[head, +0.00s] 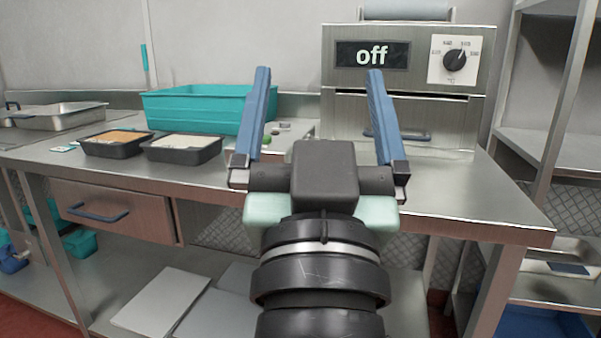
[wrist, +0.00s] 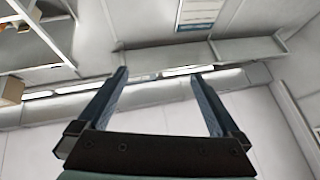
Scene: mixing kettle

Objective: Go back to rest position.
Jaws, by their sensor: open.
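My gripper (head: 318,112) is raised in front of the steel table, its two blue fingers spread wide and pointing up. Nothing is between the fingers. In the wrist view my gripper (wrist: 158,92) is also open and empty, with the upper wall and ceiling behind it. In the head view it hides part of the table top and some small items behind it.
The steel table (head: 480,195) carries a teal bin (head: 195,108), two dark trays (head: 115,143) (head: 183,150), a steel pan (head: 60,117) and an oven-like unit (head: 400,120) reading "off". A shelf rack (head: 550,150) stands at right. The table's front right is bare.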

